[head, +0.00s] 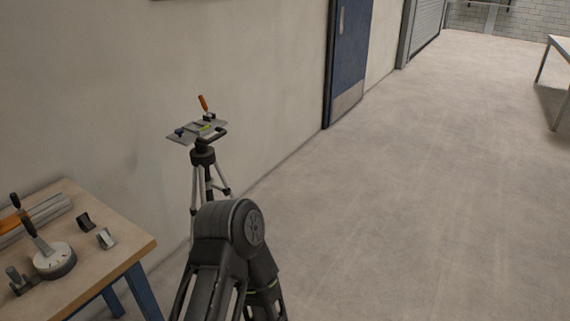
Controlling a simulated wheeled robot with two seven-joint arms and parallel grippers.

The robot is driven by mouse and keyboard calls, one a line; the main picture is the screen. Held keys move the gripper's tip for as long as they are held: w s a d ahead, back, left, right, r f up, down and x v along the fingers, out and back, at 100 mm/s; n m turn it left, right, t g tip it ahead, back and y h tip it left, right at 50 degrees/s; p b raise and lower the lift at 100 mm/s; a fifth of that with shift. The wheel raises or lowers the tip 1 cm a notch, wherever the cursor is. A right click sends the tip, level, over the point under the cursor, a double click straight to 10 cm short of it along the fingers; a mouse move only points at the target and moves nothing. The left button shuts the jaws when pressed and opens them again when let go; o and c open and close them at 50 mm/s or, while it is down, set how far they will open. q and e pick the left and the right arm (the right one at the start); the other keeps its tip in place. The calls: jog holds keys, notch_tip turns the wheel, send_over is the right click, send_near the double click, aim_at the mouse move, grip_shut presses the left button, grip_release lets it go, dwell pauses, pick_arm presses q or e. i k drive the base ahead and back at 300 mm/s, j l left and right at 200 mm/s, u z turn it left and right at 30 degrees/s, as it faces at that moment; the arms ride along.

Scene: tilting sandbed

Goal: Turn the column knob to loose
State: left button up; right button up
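A tripod (202,157) with pale legs and a dark head stands by the wall, left of centre in the head view. On it sits a flat grey plate (181,138) with small blue parts, a green-yellow piece and an upright orange handle (203,103). A dark bar juts out at the plate's right side. The column knob cannot be made out at this size. The tripod's lower part is partly hidden behind a dark link of my own arm. Neither of my grippers is in view.
A wooden-topped table (122,247) with blue legs stands at lower left. It carries a round dial-like device (54,262), two small dark-and-grey blocks and a grey rail. A blue door (349,60) is in the wall. Another table (560,45) is at far right. The floor between is clear.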

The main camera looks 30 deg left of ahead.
aim_at(227, 191)
jog(key=i+u, duration=0.15)
jog(key=i, duration=0.35)
jog(key=i+l+u, duration=0.15)
jog(key=i, duration=0.35)
jog(key=i+l+u, duration=0.15)
jog(key=i, duration=0.3)
jog(key=i+l+u, duration=0.2)
jog(key=i, duration=0.3)
jog(key=i+l+u, duration=0.25)
jog(key=u, duration=0.15)
jog(key=i+l+u, duration=0.75)
jog(key=l, duration=0.2)
jog(key=i+l+u, duration=0.15)
jog(key=l+u, duration=0.25)
jog(key=l, duration=0.1)
